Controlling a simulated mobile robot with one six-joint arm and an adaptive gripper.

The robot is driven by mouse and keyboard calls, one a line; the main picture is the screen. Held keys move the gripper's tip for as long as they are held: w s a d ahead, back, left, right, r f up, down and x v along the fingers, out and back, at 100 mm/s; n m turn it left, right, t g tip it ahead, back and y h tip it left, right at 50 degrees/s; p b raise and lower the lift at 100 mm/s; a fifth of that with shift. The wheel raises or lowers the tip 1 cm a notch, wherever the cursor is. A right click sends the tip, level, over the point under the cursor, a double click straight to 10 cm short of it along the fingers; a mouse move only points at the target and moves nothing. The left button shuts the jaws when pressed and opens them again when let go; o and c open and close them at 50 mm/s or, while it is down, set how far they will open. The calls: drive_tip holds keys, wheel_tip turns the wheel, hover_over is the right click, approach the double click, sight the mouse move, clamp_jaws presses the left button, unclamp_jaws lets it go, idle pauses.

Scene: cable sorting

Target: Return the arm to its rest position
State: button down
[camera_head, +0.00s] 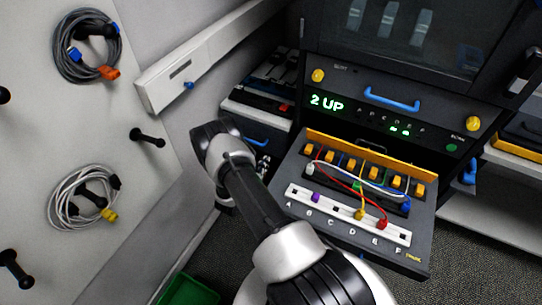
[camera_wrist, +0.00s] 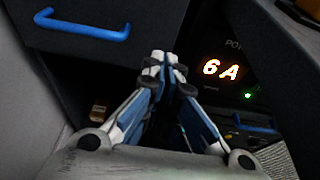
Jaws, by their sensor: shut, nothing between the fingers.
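My arm reaches up and left from the bottom of the head view, left of the pulled-out cable panel (camera_head: 420,240). In the wrist view my gripper (camera_wrist: 164,68) is shut, its fingertips together with nothing between them. It points toward dark cabinet fronts, between a drawer with a blue handle (camera_wrist: 82,25) and a display reading 6A (camera_wrist: 221,69). In the head view the gripper is mostly hidden by the arm.
The cable panel carries red, yellow, white and blue cables. A console (camera_head: 390,115) reads 2 UP. Coiled cables, one grey (camera_head: 62,58) and one white (camera_head: 56,205), hang on wall pegs at left. A green bin (camera_head: 188,290) stands at the bottom. Dark floor shows around the arm.

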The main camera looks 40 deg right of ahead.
drive_tip(key=shift+v, duration=0.9)
wheel_tip(320, 180, up, 17)
drive_tip(key=m+g, duration=0.4)
drive_tip(key=m, duration=0.2)
drive_tip(key=s+a+r+m+g+y, duration=0.1)
drive_tip(key=s+a+r+m, duration=0.2)
drive_tip(key=r, duration=0.4)
drive_tip(key=s+a+r+m+g+y, duration=0.1)
drive_tip(key=s+r+m+g, duration=0.1)
drive_tip(key=s+r+m, duration=0.35)
drive_tip(key=s+a+r+m+t+y, duration=0.2)
drive_tip(key=s+a+r+y, duration=0.2)
drive_tip(key=a, duration=0.4)
drive_tip(key=s+a+r+m+t+y, duration=0.2)
drive_tip(key=s+a+r+m+y, duration=0.1)
drive_tip(key=s+a+r, duration=0.2)
drive_tip(key=s+a+r+m+t+y, duration=0.2)
drive_tip(key=s+a+r+y, duration=0.2)
drive_tip(key=s+a, duration=0.3)
drive_tip(key=a, duration=0.5)
drive_tip(key=shift+s+a+r+t+y, duration=0.2)
drive_tip(key=shift+a+r+t+y, duration=0.05)
drive_tip(key=shift+r+t+y, duration=0.05)
drive_tip(key=shift+m, duration=0.25)
